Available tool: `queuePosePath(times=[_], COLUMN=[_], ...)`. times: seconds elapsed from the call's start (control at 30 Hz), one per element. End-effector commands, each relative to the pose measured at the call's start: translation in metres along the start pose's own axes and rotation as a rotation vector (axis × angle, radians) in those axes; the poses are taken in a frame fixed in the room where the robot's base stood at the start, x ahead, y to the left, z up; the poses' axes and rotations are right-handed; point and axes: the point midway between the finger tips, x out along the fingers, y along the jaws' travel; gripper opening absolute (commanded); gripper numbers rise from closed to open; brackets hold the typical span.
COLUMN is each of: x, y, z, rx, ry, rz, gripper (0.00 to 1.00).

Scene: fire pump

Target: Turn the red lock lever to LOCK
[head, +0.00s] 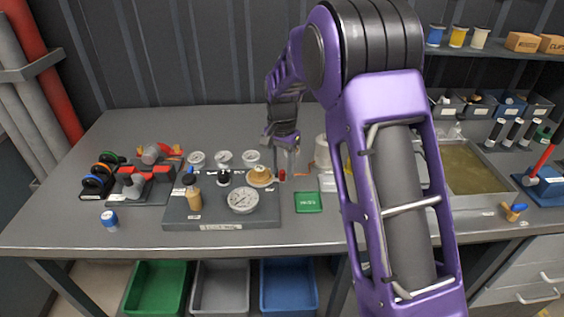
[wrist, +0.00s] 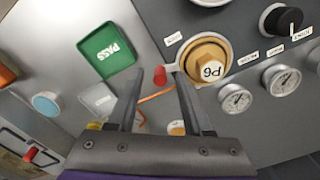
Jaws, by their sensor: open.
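A small red lever (wrist: 160,76) shows at the edge of the grey block, beside a brass hexagonal plug marked P6 (wrist: 209,68). I take it as the lock lever; in the head view it is a small red upright piece (head: 282,174). A tiny label beside it is unreadable. My gripper (wrist: 159,85) is open and empty. In the wrist view its fingertips lie on either side of the lever; I cannot tell how far above it they are. In the head view my gripper (head: 291,157) is over the block's back right corner.
Another red lever on a blue base (head: 541,156) stands far right. My arm hides the middle right of the bench.

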Motion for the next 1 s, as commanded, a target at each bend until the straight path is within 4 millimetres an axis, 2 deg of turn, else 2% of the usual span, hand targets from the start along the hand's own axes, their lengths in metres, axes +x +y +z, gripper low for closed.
queuePosePath(times=[0.17, 0.7, 0.83, 1.0], x=[-0.017, -0.142, -0.161, -0.173], y=[-0.001, -0.001, -0.001, 0.0], z=[-0.001, 0.0, -0.001, 0.0], rx=[0.0, 0.0, 0.0, 0.0], ry=[0.003, 0.003, 0.002, 0.001], rz=[-0.002, -0.003, -0.002, -0.001], gripper=[0.51, 0.51, 0.51, 0.51])
